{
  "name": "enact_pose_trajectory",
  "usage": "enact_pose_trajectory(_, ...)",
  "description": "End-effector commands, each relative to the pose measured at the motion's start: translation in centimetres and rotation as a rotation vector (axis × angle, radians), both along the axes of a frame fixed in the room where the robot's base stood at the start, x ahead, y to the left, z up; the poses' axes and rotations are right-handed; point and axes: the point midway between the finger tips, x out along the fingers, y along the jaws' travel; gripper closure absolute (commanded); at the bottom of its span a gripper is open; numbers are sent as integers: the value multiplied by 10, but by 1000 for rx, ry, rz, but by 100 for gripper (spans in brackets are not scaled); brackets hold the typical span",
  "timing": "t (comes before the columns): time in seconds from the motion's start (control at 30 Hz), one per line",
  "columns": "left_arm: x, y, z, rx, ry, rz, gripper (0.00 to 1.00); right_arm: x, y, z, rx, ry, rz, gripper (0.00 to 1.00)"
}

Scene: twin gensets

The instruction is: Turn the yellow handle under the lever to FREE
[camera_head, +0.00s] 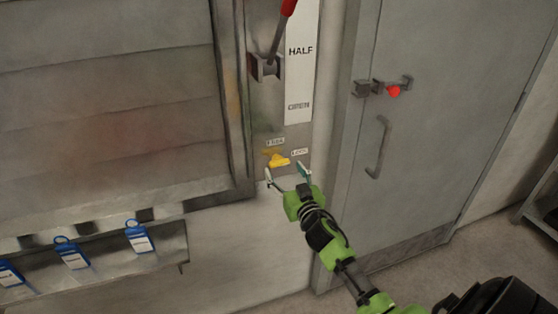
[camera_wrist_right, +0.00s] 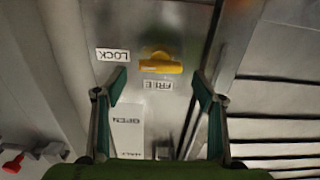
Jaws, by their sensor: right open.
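The yellow handle (camera_head: 278,160) sits on a grey metal plate below the lever (camera_head: 276,40). A FREE label (camera_head: 275,142) is above it and a LOCK label (camera_head: 299,153) is to its right. In the right wrist view the picture is turned over; the handle (camera_wrist_right: 160,67) lies sideways there, with LOCK (camera_wrist_right: 113,54) to its left and FREE (camera_wrist_right: 158,85) below it. My right gripper (camera_head: 284,173) is open and empty just below the handle in the head view. Its fingers (camera_wrist_right: 160,84) are spread to either side, with no contact visible. My left gripper is not in view.
The lever has a red grip (camera_head: 288,7) beside a white HALF/OPEN scale (camera_head: 300,60). A grey door (camera_head: 440,120) with a pull handle is to the right. Louvres (camera_head: 110,100) and a rail with blue tags (camera_head: 138,237) are to the left.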

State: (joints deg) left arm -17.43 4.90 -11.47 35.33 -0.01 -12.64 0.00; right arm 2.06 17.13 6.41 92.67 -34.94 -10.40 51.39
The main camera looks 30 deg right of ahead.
Motion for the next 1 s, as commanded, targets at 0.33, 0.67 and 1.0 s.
enact_pose_trajectory(0.33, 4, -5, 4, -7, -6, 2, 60, 46, -11, 0, 1, 0, 0, 36)
enact_pose_trajectory(0.67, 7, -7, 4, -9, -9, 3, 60, 52, -12, -1, -1, 0, 1, 36)
enact_pose_trajectory(1.0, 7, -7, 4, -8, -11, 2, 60, 52, -12, -1, -1, 0, 1, 75)
